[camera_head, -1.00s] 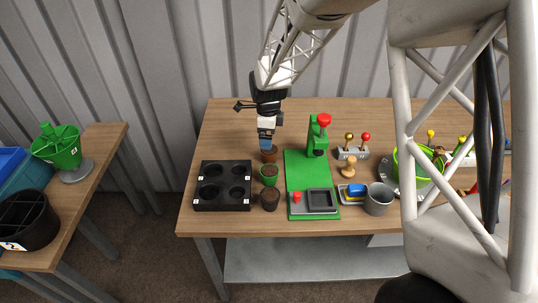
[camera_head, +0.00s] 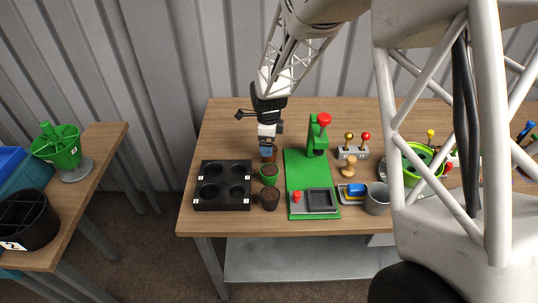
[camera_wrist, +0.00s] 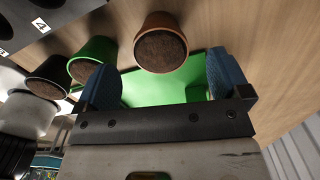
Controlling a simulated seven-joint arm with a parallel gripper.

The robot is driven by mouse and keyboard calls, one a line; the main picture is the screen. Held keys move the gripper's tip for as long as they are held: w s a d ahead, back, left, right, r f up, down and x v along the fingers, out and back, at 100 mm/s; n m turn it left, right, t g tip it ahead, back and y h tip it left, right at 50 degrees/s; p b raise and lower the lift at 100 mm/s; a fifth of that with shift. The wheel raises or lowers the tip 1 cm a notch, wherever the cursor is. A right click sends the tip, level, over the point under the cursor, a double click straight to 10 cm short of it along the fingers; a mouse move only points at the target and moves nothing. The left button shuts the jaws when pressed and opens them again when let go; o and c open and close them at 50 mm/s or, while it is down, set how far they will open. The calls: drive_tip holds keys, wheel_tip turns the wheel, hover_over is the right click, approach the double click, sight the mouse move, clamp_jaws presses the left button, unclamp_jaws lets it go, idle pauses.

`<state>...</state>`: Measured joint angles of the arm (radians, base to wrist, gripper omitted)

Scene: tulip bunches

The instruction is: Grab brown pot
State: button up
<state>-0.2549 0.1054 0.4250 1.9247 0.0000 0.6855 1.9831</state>
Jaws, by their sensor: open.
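The brown pot (camera_wrist: 161,45) is filled with dark soil and stands upright on the table. In the wrist view it lies just ahead of my gripper (camera_wrist: 163,72), roughly between the lines of the two blue fingertips. The fingers are apart with nothing held. In the head view my gripper (camera_head: 266,150) points down at the brown pot (camera_head: 272,158) and hides most of it. I cannot tell whether the fingers touch it. A green pot (camera_head: 269,175) and a dark, blackish pot (camera_head: 269,200) stand in a row in front of it.
A black tray with several round holes (camera_head: 223,206) is left of the pots. A green base with a press (camera_head: 301,170) is close on their right. A grey cup (camera_head: 377,200) stands farther right. The table's back left is clear.

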drive_tip(key=shift+d+f, duration=0.1)
drive_tip(key=shift+f, duration=2.2)
drive_tip(key=c, duration=1)
drive_tip(key=shift+c, duration=0.2)
drive_tip(key=shift+r, duration=5.05)
